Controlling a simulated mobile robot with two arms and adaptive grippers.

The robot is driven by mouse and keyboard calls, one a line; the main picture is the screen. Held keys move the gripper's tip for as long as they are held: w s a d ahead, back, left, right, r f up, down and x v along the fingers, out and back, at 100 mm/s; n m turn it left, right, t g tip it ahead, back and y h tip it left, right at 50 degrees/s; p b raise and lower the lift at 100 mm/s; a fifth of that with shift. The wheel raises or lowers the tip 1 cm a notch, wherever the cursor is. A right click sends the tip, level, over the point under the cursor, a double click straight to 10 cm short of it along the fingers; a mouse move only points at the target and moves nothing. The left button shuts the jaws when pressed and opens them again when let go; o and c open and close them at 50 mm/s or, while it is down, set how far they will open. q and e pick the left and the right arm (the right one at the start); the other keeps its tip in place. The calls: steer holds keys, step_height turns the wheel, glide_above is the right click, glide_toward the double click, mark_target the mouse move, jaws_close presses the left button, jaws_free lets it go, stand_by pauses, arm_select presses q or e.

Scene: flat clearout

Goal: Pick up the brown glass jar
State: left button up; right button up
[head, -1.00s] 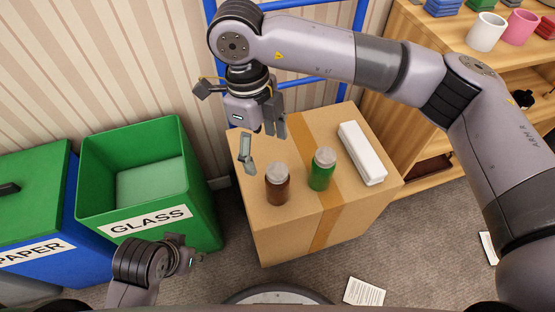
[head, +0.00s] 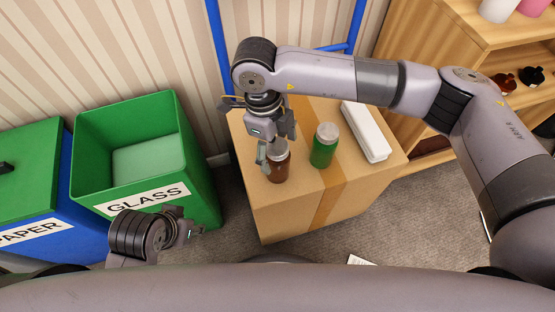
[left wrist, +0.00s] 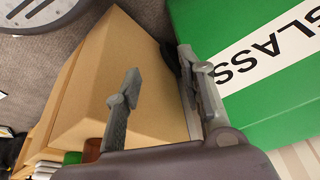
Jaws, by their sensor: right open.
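The brown glass jar (head: 279,169) with a grey lid stands upright on the front left of a cardboard box (head: 290,218). My right gripper (head: 274,150) is open above and against the jar's left side in the picture; one finger overlaps the lid's left edge. I cannot tell whether it touches. A sliver of the brown jar (left wrist: 92,149) also shows at the bottom of the left wrist view. My left gripper (head: 188,228) is open and empty in front of the green bin, away from the jar; its spread fingers show in the left wrist view (left wrist: 160,65).
A green jar (head: 323,151) stands close to the right of the brown one. A white carton (head: 365,131) lies at the box's right. The green GLASS bin (head: 200,185) and blue PAPER bin (head: 80,238) stand left. A wooden shelf (head: 440,90) is at the right.

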steer(key=f, duration=0.3)
steer(key=shift+d+b, duration=0.3)
steer(key=shift+d+f, duration=0.1)
steer(key=shift+f, duration=0.75)
arm_select(q)
steer(key=w, duration=0.1)
steer(key=w+t, duration=0.1)
steer(key=w, duration=0.1)
steer(key=shift+d+r, duration=0.1)
steer(key=shift+d, duration=0.3)
arm_select(e)
steer(key=shift+c, duration=0.6)
arm_select(q)
steer(key=shift+s, duration=0.1)
arm_select(e)
steer(key=c, duration=1.4)
